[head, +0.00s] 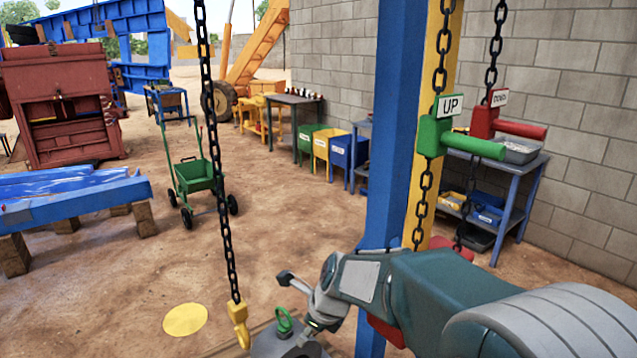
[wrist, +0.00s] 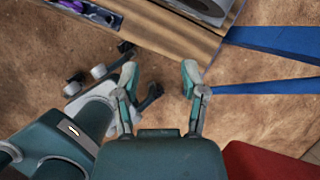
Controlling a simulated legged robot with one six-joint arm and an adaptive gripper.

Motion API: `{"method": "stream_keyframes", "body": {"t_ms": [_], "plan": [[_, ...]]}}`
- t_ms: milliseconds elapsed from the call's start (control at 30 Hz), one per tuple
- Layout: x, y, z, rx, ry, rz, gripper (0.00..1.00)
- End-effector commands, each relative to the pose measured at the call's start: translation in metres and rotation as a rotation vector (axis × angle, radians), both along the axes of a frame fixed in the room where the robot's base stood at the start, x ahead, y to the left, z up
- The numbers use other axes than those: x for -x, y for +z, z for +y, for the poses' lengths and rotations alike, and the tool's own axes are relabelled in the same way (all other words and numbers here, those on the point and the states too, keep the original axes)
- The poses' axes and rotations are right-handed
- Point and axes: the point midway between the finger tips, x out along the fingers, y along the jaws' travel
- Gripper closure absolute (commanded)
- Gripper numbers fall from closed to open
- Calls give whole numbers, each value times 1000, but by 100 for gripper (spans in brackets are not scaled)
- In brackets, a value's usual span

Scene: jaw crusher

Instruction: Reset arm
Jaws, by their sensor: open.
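My gripper (wrist: 159,78) shows in the wrist view with its two fingers spread wide apart. In the head view my arm reaches in from the lower right and bends at the wrist near the bottom middle. The gripper end there is small and partly hidden, close to a green ring (head: 285,322) on a grey part. I cannot tell from this view whether it touches the ring. A yellow hook (head: 239,318) hangs on a black chain (head: 221,190) just left of it.
A blue post (head: 393,130) stands behind my arm. Green UP (head: 450,138) and red (head: 498,122) handles hang on chains to its right. A wooden edge (wrist: 190,35) and blue bars (wrist: 270,86) lie near the gripper.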

Motion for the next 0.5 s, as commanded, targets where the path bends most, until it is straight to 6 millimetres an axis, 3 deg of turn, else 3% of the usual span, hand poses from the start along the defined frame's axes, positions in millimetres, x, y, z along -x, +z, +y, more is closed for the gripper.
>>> {"method": "stream_keyframes", "body": {"t_ms": [267, 500], "plan": [[34, 43, -39, 133, 329, -172, 45], [90, 81, -87, 358, 785, -361, 45]]}}
